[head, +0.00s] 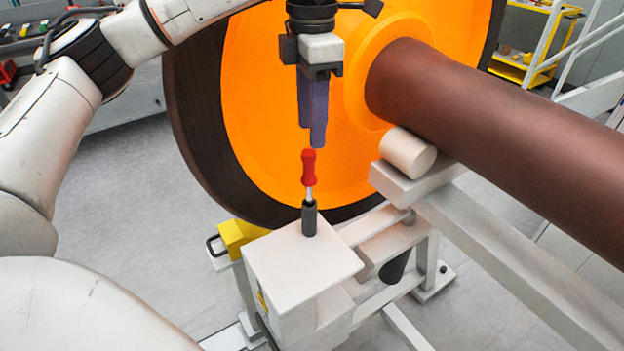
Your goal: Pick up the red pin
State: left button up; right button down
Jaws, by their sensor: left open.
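The red pin (309,168) stands upright in the head view, with a red handle and a short metal shank. Its lower end sits in a dark cylindrical holder (309,218) on a white square plate (285,262). The gripper is open and holds nothing. The fingers overlap one another from this angle, so the gap between them is mostly hidden. My right gripper is not in the picture.
A large orange wheel (270,110) with a dark rim stands right behind the pin. Its thick brown axle (490,130) runs to the right above a white frame (500,260) and a white roller (407,152). A yellow block (238,236) sits left of the plate. Grey floor is open at left.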

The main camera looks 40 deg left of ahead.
aim_at(309, 153)
pick_arm(q)
notch_tip(309, 153, down, 3)
jog(key=shift+f, duration=0.2)
jog(key=f, duration=0.2)
jog(key=f+p, duration=0.1)
jog(key=f, duration=0.1)
jog(key=shift+s+a, duration=0.15)
jog(key=shift+a, duration=0.05)
jog(key=shift+f, duration=0.65)
grip_shut()
jog(key=shift+r, duration=0.1)
